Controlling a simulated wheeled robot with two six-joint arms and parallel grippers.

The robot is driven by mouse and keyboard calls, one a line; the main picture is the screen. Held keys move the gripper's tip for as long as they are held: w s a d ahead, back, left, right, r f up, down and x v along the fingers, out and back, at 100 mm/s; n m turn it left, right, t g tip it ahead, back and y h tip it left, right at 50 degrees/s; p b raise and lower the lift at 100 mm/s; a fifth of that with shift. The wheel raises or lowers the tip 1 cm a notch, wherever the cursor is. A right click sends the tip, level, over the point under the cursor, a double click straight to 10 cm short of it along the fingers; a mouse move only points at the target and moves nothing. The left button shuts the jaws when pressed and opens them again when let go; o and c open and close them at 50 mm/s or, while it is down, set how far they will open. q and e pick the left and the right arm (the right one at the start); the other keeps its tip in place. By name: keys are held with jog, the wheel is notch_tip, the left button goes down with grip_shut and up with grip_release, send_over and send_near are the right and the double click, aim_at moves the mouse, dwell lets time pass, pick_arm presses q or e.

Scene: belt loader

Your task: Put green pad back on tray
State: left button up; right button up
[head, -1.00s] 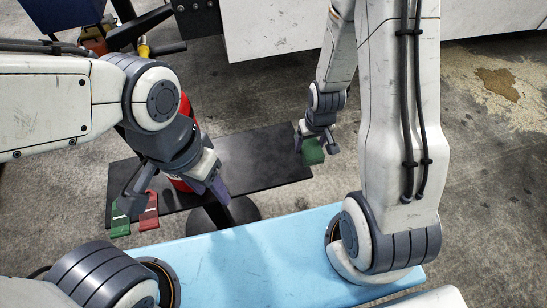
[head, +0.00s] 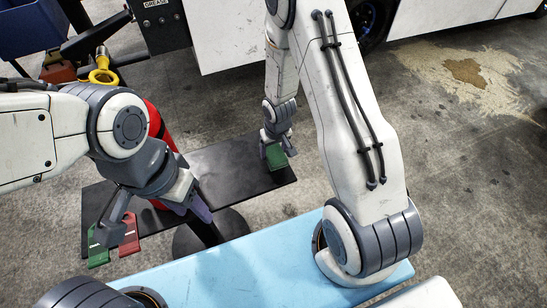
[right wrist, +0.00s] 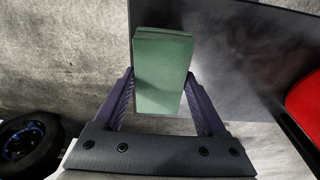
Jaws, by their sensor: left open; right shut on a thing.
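My right gripper (head: 277,142) is shut on a green pad (head: 277,157) at the right end of the black tray (head: 228,163). In the right wrist view the green pad (right wrist: 160,75) stands out between the two purple fingers, with the tray (right wrist: 235,70) behind it. I cannot tell whether the pad touches the tray. My left gripper (head: 155,208) is open over the tray's left end. A red pad (head: 130,238) and a second green pad (head: 98,250) show beside its left finger, at the tray's front left edge.
A red cylinder (head: 160,130) stands behind my left gripper and shows in the right wrist view (right wrist: 305,105). A light blue surface (head: 245,268) lies in front of the tray. A white vehicle body (head: 260,35) is behind. The tray's middle looks clear.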

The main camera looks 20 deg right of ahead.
aim_at(274, 158)
jog(key=shift+f+b, duration=1.35)
jog(key=shift+f, duration=0.65)
jog(key=shift+f, duration=0.1)
jog(key=o, duration=1.2)
jog(key=shift+o, duration=0.2)
